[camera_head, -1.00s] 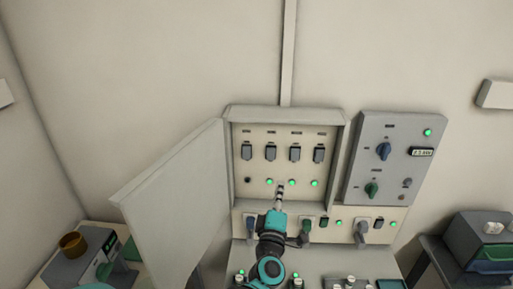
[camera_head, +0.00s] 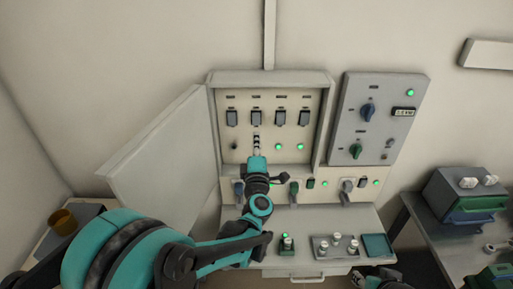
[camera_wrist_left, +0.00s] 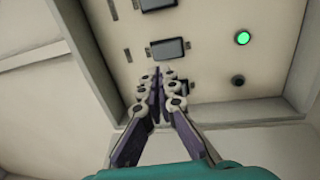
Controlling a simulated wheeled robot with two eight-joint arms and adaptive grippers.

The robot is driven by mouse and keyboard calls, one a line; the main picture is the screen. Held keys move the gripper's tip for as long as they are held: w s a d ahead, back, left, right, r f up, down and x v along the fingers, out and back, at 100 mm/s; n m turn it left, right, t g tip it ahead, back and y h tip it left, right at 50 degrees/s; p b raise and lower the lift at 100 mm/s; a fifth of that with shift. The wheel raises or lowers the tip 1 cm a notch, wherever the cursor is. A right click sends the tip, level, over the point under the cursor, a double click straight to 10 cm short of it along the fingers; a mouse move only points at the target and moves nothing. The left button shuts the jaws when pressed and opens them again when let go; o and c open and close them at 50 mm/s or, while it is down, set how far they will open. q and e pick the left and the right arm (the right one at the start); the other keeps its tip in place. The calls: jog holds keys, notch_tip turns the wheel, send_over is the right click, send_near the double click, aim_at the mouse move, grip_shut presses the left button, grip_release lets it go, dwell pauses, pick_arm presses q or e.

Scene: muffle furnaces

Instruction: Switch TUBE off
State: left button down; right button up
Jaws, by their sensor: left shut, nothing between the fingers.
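An open wall box (camera_head: 215,105) holds a row of dark rocker switches, with a lamp below each; their labels are too small to read, so I cannot tell which is TUBE. The leftmost switch (camera_head: 231,118) has a dark lamp (camera_head: 235,146). The second switch (camera_head: 257,117) is just above my left gripper (camera_head: 256,138); its lamp is hidden there. My left gripper is shut and empty. In the left wrist view its tips (camera_wrist_left: 160,75) lie close to the leftmost switch (camera_wrist_left: 185,85) and second switch (camera_wrist_left: 168,48); contact is unclear. The second lamp (camera_wrist_left: 242,38) is green.
The box's door (camera_head: 165,160) stands open to the left. A grey panel (camera_head: 380,125) with knobs is at right. Below are handles, small lamps and a bench (camera_head: 300,255) with a tray. A dark shape at bottom right may be my right gripper.

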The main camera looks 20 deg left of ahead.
aim_at(256, 116)
pick_arm(q)
jog(key=x, duration=0.8)
jog(key=shift+w, duration=0.1)
jog(key=shift+w+a+r, duration=0.15)
jog(key=shift+w+r, duration=0.1)
jog(key=shift+w, duration=0.1)
jog(key=shift+s, duration=0.1)
